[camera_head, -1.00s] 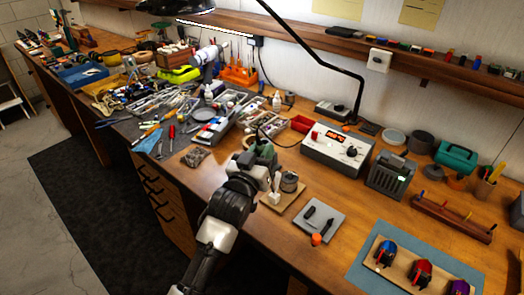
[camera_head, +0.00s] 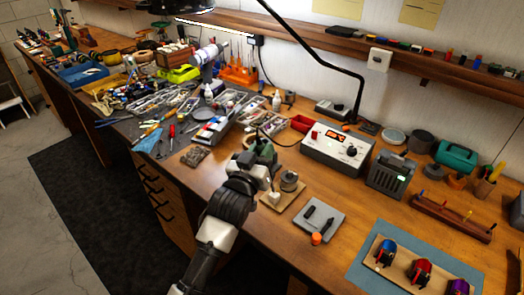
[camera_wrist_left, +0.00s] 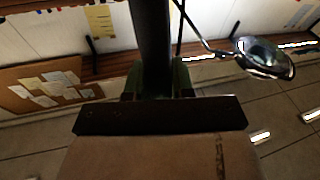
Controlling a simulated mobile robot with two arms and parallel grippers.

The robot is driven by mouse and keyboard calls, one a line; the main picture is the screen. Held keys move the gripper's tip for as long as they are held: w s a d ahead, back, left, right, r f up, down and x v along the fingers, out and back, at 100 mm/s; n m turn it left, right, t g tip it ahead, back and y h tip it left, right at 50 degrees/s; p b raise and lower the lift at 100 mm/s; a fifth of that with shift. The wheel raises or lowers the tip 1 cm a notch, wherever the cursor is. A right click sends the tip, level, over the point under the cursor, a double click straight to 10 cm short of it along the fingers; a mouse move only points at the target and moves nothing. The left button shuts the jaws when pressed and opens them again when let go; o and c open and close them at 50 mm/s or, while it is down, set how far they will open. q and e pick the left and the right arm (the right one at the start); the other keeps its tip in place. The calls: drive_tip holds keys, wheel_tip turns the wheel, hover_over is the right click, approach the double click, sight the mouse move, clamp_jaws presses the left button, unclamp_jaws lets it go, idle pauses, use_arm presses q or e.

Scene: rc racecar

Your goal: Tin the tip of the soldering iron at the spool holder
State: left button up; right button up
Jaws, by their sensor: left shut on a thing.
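My left gripper (camera_head: 263,155) is over the bench in the middle of the head view, shut on a dark rod-like handle (camera_wrist_left: 150,40), which looks like the soldering iron. The handle runs up between the green fingers in the left wrist view. The iron's tip cannot be made out in either view. The spool holder (camera_head: 289,181), a grey spool on a small wooden base, stands just right of my gripper and partly behind it. I cannot tell whether the iron touches it. My right gripper is not in view.
The soldering station (camera_head: 336,146) with a red display stands behind and right, with a dark cable running toward my gripper. A blue mat (camera_head: 367,265) holds small motors. Tools crowd the left.

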use_arm(q)
wheel_tip(320, 180, up, 6)
drive_tip(key=p, duration=0.6)
drive_tip(key=shift+r, duration=0.1)
idle(0.6)
